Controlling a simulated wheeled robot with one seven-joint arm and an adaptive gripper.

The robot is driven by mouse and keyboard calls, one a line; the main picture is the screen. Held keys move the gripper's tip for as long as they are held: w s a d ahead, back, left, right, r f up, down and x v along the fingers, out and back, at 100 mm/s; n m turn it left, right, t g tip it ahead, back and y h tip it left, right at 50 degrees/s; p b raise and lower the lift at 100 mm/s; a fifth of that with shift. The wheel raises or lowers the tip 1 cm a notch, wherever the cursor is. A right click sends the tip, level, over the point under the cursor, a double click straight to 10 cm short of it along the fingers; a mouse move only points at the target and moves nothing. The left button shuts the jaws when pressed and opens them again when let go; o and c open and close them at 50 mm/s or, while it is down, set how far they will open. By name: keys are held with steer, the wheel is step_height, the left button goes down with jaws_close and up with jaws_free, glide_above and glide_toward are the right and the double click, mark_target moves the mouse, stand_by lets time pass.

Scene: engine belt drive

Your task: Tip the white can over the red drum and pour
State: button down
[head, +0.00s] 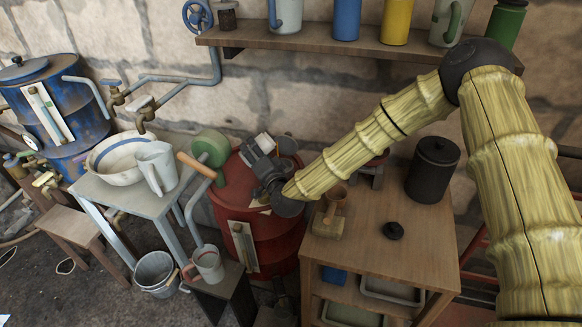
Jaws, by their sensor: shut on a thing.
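The red drum (273,238) stands at the centre, with a pale gauge strip down its front. My gripper (258,154) is over the drum's top, at the end of my bamboo-patterned arm coming from the right. It is shut on the white can (264,142), of which only a small pale part shows between the dark fingers. The can looks tilted, but its mouth is hidden. I cannot see any stream. The drum's opening is hidden behind the gripper.
To the left, a small table holds a bowl (112,162) and a pale jug (156,166). A wooden cabinet (385,258) with a black canister (433,172) is on the right. A shelf (310,38) runs above.

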steer(key=shift+s+a+f, duration=0.1)
steer(key=shift+a+f, duration=0.1)
steer(key=shift+f, duration=0.2)
steer(key=shift+a+f+b, duration=0.15)
steer(key=shift+f+b, duration=0.2)
steer(key=shift+b, duration=0.05)
steer(key=shift+w+f, duration=0.25)
steer(key=shift+f, duration=0.05)
steer(key=shift+s+d+f, duration=0.15)
steer(key=shift+s+d, duration=0.05)
steer(key=shift+d, duration=0.05)
steer(key=shift+w+a+f+m+b, duration=0.1)
steer(key=shift+a+f+m+b, duration=0.05)
steer(key=shift+a+m+b, duration=0.15)
steer(key=shift+d, duration=0.2)
steer(key=shift+a+m, duration=0.1)
steer(key=shift+m, duration=0.2)
